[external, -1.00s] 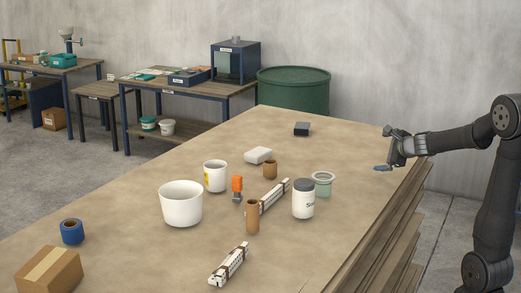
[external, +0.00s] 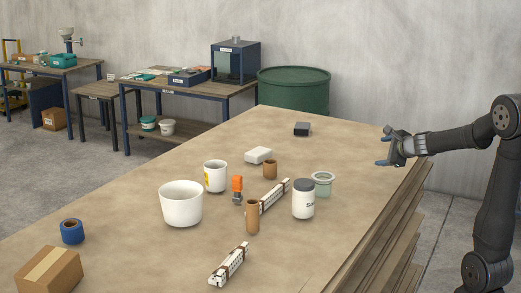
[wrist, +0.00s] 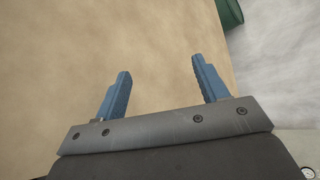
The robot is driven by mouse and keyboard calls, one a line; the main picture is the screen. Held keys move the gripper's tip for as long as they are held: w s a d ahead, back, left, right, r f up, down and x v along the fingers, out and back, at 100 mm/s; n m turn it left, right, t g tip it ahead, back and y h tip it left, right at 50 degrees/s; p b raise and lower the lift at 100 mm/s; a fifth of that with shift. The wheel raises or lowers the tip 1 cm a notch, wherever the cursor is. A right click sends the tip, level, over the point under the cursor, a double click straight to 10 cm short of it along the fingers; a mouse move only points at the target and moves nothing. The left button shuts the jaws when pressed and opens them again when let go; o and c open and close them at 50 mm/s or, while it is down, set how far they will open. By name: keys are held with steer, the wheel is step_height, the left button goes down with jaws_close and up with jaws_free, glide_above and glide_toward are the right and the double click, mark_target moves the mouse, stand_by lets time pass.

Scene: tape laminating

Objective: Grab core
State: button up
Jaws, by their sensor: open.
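Two brown cardboard cores stand upright on the table in the external view. The taller core (external: 252,216) is near the table's middle, and the shorter core (external: 270,169) stands farther back. My gripper (external: 383,148) is open and empty near the table's right edge, well to the right of both cores. In the wrist view its two blue fingers (wrist: 160,68) are spread apart with only bare tabletop between them. Neither core shows in the wrist view.
Around the cores stand a white bucket (external: 181,204), a white mug (external: 215,177), an orange-topped tool (external: 237,188), a white jar (external: 303,199), a pale green cup (external: 322,185) and white patterned bars (external: 229,264). A blue tape roll (external: 72,231) and a box (external: 49,272) are at left.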

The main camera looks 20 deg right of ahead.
steer(key=w+a+r+n+y, duration=0.45)
steer(key=a+r+n, duration=0.2)
steer(key=a, duration=0.25)
step_height(320, 180, up, 6)
steer(key=n+g+h, duration=0.3)
steer(key=n+g, duration=0.8)
steer(key=n, duration=1.7)
glide_above(271, 162)
steer(key=s+d, duration=0.3)
steer(key=d, duration=0.2)
steer(key=x, duration=1.2)
steer(key=shift+w+d+f, duration=0.1)
steer(key=shift+w+d, duration=0.05)
steer(key=shift+w, duration=0.3)
steer(key=x, duration=0.5)
steer(key=shift+d+f, duration=0.15)
steer(key=c, duration=1.1)
